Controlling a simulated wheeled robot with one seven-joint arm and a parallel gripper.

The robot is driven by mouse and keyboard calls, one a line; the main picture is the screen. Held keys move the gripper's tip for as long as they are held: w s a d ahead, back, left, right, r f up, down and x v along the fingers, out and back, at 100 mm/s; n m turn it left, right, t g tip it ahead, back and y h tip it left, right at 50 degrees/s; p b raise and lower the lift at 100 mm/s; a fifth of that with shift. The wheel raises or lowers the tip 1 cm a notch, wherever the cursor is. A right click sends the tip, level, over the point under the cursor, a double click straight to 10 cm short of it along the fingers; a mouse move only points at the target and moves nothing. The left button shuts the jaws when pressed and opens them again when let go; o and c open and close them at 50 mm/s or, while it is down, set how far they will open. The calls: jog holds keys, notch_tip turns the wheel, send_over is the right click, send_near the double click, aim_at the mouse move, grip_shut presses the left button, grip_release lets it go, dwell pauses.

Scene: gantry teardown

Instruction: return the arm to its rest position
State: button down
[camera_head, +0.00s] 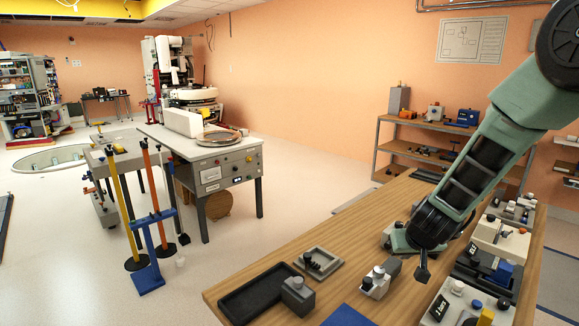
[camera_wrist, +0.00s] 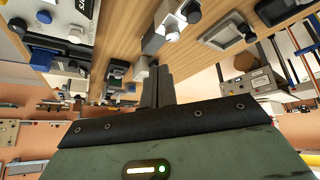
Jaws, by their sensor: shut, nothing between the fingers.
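My arm reaches in from the upper right in the head view, green with black joints. My gripper (camera_head: 422,277) points down above the wooden workbench (camera_head: 350,287), close over the parts there. In the wrist view my gripper (camera_wrist: 158,72) shows its two dark fingers pressed together with nothing between them. The wrist picture appears upside down, with the bench at the top. I cannot tell the exact height of the fingertips above the bench.
A black tray (camera_head: 258,291), a grey block (camera_head: 298,295) and a small grey frame (camera_head: 318,262) lie on the bench left of my gripper. Several boxed devices (camera_head: 499,241) crowd its right side. Shelves (camera_head: 408,146) stand behind. Open floor (camera_head: 290,200) lies left of the bench.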

jog(key=s+a+r+n+g+y, duration=0.2)
jog(key=s+a+r, duration=0.2)
jog(key=s+a, duration=0.45)
jog(key=s+a+r+n+g+y, duration=0.1)
jog(key=s+a+r+n+y, duration=0.25)
jog(key=s+a, duration=0.5)
jog(key=s+r+n+g+h, duration=0.3)
jog(key=s, duration=1.5)
jog(key=shift+s+g+h, duration=0.2)
jog(key=shift+g+h, duration=0.1)
jog(key=shift+h, duration=0.05)
jog(key=shift+d+r, duration=0.1)
